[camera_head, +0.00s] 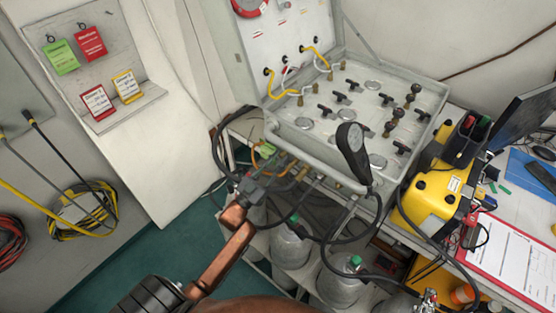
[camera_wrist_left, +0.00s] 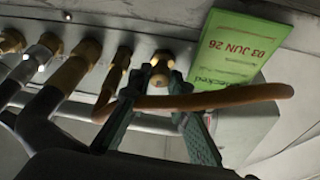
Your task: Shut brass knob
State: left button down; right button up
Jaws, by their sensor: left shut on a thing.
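The brass knob (camera_wrist_left: 161,62) sits on the underside edge of the panel, at the end of a row of brass fittings. In the left wrist view it is between the tips of my left gripper (camera_wrist_left: 160,82), one finger on each side. The left gripper (camera_head: 264,171) is shut on it, at the front left edge of the open panel case (camera_head: 345,92) in the head view. There the knob is too small and covered to make out. My right gripper is not in view.
A green dated tag (camera_wrist_left: 232,50) hangs close beside the knob. Brass hose fittings (camera_wrist_left: 82,62) crowd the left. Gas cylinders (camera_head: 290,247) stand below the panel; a round gauge (camera_head: 353,145) rises at its front.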

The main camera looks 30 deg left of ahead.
pick_arm(q)
jog(key=m+h, duration=0.1)
jog(key=m, duration=0.1)
jog(key=m+g+h+p, duration=0.1)
jog(key=m, duration=0.2)
jog(key=shift+a+m+h, duration=0.1)
jog(key=shift+m+h, duration=0.2)
jog(key=shift+h, duration=0.1)
jog(key=m, duration=0.2)
jog(key=m+g+h+p, duration=0.1)
jog(key=m, duration=0.1)
jog(key=shift+a+r+m+g+h, duration=0.1)
jog(key=shift+r+m+g+h, duration=0.1)
jog(key=shift+m+g+h, duration=0.15)
jog(key=m+g+p, duration=0.1)
jog(key=m, duration=0.1)
jog(key=m+g+h+p, duration=0.1)
jog(key=m, duration=0.2)
jog(key=shift+a+r, duration=0.1)
jog(key=shift+m+g+p, duration=0.45)
jog(key=shift+m+p, duration=0.5)
jog(key=shift+m, duration=0.6)
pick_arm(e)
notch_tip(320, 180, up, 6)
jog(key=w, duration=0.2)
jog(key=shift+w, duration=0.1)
pick_arm(q)
jog(key=c, duration=2.1)
grip_release()
